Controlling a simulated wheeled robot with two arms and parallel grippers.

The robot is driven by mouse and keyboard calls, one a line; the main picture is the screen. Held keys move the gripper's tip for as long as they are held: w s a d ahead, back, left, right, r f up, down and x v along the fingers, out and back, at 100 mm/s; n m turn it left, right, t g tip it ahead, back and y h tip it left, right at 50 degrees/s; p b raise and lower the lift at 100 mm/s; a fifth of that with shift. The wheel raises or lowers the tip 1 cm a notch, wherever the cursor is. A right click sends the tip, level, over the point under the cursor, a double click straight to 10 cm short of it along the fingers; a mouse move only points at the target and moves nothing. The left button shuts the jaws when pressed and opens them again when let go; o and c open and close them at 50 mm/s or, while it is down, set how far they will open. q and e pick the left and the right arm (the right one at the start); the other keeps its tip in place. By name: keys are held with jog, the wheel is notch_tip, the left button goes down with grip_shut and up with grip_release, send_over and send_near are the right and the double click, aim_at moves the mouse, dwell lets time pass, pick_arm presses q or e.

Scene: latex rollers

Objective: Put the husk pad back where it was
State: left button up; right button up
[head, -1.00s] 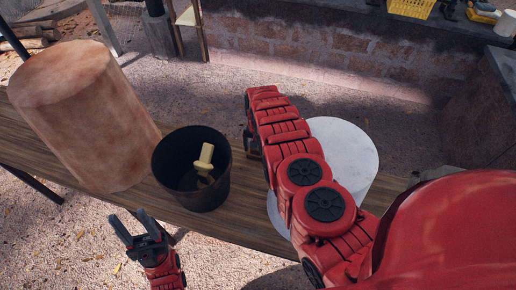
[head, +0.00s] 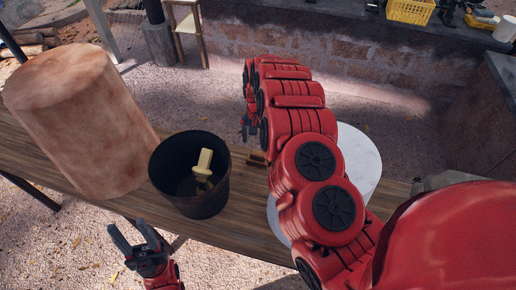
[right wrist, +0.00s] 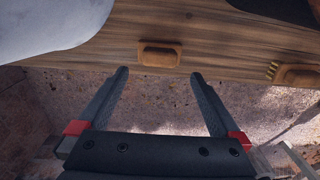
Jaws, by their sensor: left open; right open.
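A small brown pad with rounded ends (right wrist: 160,55), likely the husk pad, lies on the wooden bench near its edge. In the head view it shows as a small dark brown piece (head: 257,159) between the black bucket and the white cylinder. My right gripper (head: 247,128) is open and empty beyond the bench's far edge; in the right wrist view its fingers (right wrist: 160,76) point toward the pad, apart from it. A second brown piece with yellowish ridges (right wrist: 296,74) lies at the bench edge. My left gripper (head: 140,238) is open and empty, in front of the bench.
The black bucket (head: 170,185) holds a pale yellow-handled tool (head: 203,162). A large pinkish-brown cylinder (head: 80,125) stands at the left of the bench (head: 240,231). A white cylinder (head: 361,155) is partly hidden behind my right arm. Gravel ground lies beyond the bench.

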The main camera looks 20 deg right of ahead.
notch_tip(320, 180, up, 4)
jog(key=shift+f+p, duration=0.15)
jog(key=shift+p, duration=0.45)
